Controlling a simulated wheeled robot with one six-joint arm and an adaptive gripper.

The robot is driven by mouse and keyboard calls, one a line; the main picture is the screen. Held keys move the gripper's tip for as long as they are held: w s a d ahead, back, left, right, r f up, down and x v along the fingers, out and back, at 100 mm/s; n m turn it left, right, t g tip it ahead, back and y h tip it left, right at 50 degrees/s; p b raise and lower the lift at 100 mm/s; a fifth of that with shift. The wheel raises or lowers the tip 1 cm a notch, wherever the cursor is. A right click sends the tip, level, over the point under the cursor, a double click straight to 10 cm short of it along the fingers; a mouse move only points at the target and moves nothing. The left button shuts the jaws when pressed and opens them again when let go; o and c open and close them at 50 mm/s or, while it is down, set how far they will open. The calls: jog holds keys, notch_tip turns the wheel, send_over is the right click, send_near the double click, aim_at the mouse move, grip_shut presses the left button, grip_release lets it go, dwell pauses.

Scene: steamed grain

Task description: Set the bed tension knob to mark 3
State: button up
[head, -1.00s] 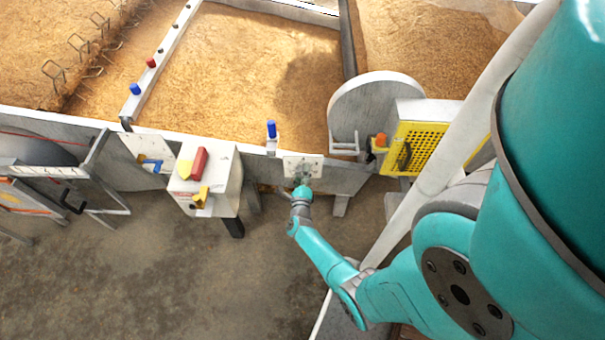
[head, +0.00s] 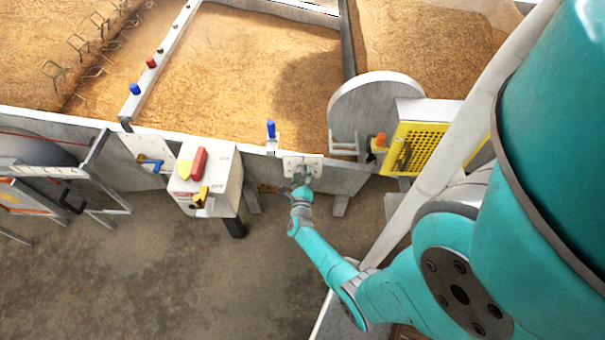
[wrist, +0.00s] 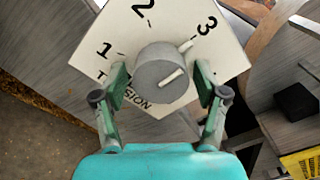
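The tension knob (wrist: 160,82) is a round grey knob with a white line on its face. It stands on a white plate (wrist: 180,25) marked 1, 2 and 3, with "TENSION" printed below. The white line slants to the right, on the side of the 3; its exact setting is hard to read. My gripper (wrist: 162,82) has one finger on each side of the knob, with narrow gaps seeming to remain, so it looks open around it. In the head view my gripper (head: 302,181) is at the plate (head: 290,162), and the knob is hidden.
A white box (head: 225,180) with red and yellow handles stands to the left. A blue peg (head: 271,129) rises just left of the plate. A yellow perforated guard (head: 426,148) and a grey disc (head: 375,100) are to the right. Grain beds (head: 245,70) lie behind the wall.

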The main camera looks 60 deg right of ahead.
jog(key=shift+a, duration=0.1)
jog(key=v, duration=1.1)
jog(key=shift+s+a, duration=0.15)
jog(key=shift+a, duration=0.2)
jog(key=shift+a, duration=0.1)
jog(key=s+a+r+n+t+y, duration=0.4)
jog(key=a+r+n+t, duration=0.15)
jog(key=a+n, duration=0.4)
jog(key=s+a+r+n+t+y, duration=0.45)
jog(key=a+r+n, duration=0.25)
jog(key=a+n, duration=0.3)
jog(key=s+a+r+n+g+y, duration=0.1)
jog(key=s+a+r+n+y, duration=0.3)
jog(key=r+n, duration=0.6)
jog(key=s+a+r+n+g+y, duration=0.1)
jog(key=s+a+r+n+y, duration=0.3)
jog(key=r+n, duration=0.6)
jog(key=s+a, duration=0.1)
jog(key=s, duration=0.1)
jog(key=shift+s+a, duration=0.35)
jog(key=shift+a, duration=0.05)
jog(key=shift+r, duration=0.1)
